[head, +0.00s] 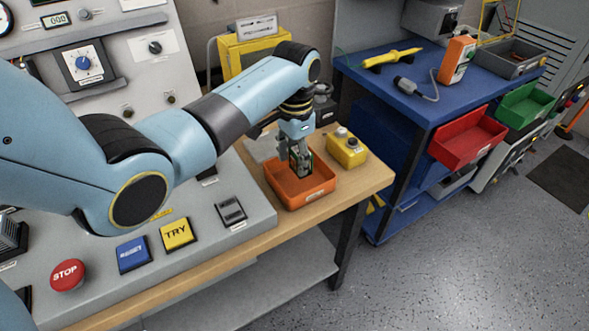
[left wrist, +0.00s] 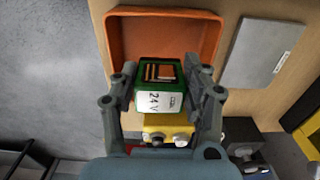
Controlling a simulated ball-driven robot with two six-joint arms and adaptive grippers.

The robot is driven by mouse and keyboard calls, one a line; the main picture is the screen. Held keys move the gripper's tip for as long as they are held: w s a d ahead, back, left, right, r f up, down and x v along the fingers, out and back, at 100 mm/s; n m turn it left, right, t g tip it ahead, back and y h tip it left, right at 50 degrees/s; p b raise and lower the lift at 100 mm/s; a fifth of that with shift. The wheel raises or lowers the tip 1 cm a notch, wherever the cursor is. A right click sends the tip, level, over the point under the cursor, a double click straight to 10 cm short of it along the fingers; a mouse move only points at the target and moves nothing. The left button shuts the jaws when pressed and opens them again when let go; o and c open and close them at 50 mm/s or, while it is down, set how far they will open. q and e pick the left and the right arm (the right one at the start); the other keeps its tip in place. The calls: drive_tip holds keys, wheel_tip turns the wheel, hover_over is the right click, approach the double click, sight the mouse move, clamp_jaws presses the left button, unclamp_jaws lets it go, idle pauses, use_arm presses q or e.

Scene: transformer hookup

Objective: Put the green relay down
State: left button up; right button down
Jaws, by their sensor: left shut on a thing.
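The green relay (left wrist: 158,88) is a small box with a green edge, a white label reading 24 V and copper-coloured parts on top. My left gripper (left wrist: 160,85) is shut on it, one finger on each side. In the head view my left gripper (head: 300,160) points down over an orange bin (head: 316,191) on the wooden bench. The relay is mostly hidden there between the fingers, at the bin's opening. In the left wrist view the orange bin (left wrist: 115,40) lies behind the relay. I cannot tell whether the relay touches the bin floor. My right gripper is not in view.
A yellow button box (head: 347,152) stands right beside the bin. A grey control panel (head: 225,183) with STOP, RESET and TRY buttons lies to the left. A blue cart (head: 405,97) with red (head: 468,138) and green (head: 524,104) bins stands at the right.

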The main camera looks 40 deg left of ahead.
sight(294, 169)
use_arm(q)
drive_tip(key=shift+a+f, duration=0.15)
drive_tip(key=shift+f, duration=1.95)
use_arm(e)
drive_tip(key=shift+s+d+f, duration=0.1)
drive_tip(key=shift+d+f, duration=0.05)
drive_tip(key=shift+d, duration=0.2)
use_arm(q)
drive_tip(key=o, duration=1.4)
drive_tip(key=shift+f, duration=0.15)
drive_tip(key=shift+c, duration=0.2)
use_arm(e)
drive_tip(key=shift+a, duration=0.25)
use_arm(q)
drive_tip(key=shift+r, duration=0.35)
wheel_tip(294, 169, up, 12)
drive_tip(key=shift+f+p, duration=0.2)
drive_tip(key=shift+p, duration=0.2)
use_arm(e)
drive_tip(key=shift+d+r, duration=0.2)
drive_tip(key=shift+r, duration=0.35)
